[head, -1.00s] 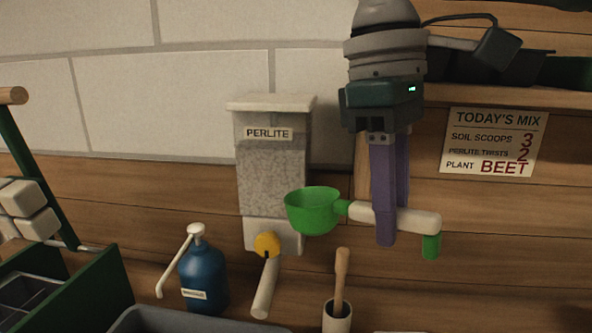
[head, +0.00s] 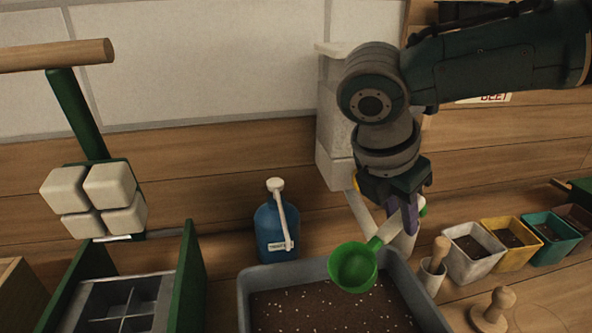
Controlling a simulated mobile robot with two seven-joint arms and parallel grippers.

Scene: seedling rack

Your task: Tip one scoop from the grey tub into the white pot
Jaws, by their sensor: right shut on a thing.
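My right gripper (head: 407,218) is shut on the pale handle of the green scoop (head: 353,267). The scoop's round bowl hangs over the back part of the grey tub (head: 282,272), and its inside looks green and empty. The tub holds dark brown soil with white specks. The white pot (head: 475,262) stands to the right of the tub, first in a row of pots, with something brownish grey inside. My left gripper is not in view.
Yellow (head: 508,243) and teal (head: 550,238) pots stand right of the white one. A blue pump bottle (head: 276,228) is behind the tub. A divided tray (head: 120,305) is left.

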